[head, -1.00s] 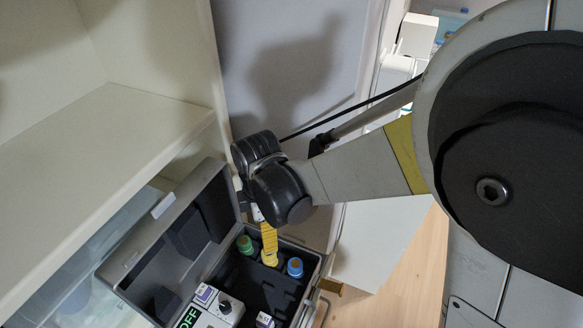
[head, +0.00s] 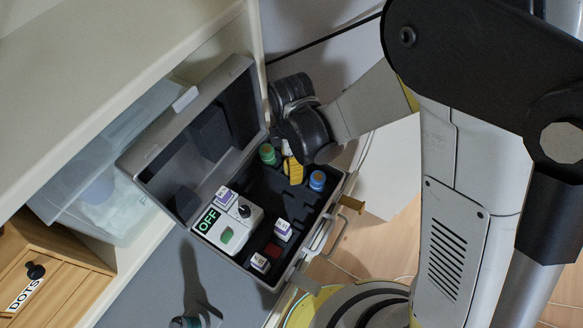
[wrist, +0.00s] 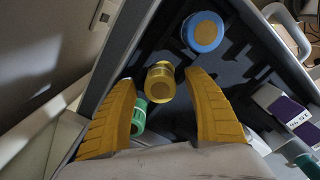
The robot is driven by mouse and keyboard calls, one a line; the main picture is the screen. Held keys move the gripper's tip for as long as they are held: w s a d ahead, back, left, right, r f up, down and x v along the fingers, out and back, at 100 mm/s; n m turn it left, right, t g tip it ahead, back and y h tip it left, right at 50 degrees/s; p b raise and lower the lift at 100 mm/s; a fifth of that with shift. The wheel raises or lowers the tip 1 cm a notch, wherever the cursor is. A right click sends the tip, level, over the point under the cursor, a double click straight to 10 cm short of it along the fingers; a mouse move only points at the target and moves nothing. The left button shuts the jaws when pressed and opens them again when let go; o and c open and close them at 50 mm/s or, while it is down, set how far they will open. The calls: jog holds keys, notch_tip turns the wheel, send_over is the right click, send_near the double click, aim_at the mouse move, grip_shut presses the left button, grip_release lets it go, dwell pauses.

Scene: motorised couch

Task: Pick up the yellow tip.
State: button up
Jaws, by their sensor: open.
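The yellow tip (wrist: 160,82) is a round yellow cap standing in the dark case, between the green tip (wrist: 140,116) and the blue tip (wrist: 203,32) in the wrist view. My gripper (wrist: 162,77) is open, with its ribbed yellow fingers on either side of the yellow tip in that picture. Gaps show beside the tip, and I cannot tell how far above it the fingertips are. In the head view my gripper (head: 293,168) points down into the case between the green tip (head: 268,154) and the blue tip (head: 317,181). There its fingers and the yellow tip blend together.
The open grey case (head: 265,277) also holds a white device reading OFF (head: 227,221) and several small labelled blocks. Its lid (head: 160,150) stands up on the left. A shelf, a clear bin (head: 120,165) and a wooden drawer box marked DOTS (head: 45,275) lie further left.

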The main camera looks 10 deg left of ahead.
jog(key=c, duration=1.1)
jog(key=shift+r, duration=0.1)
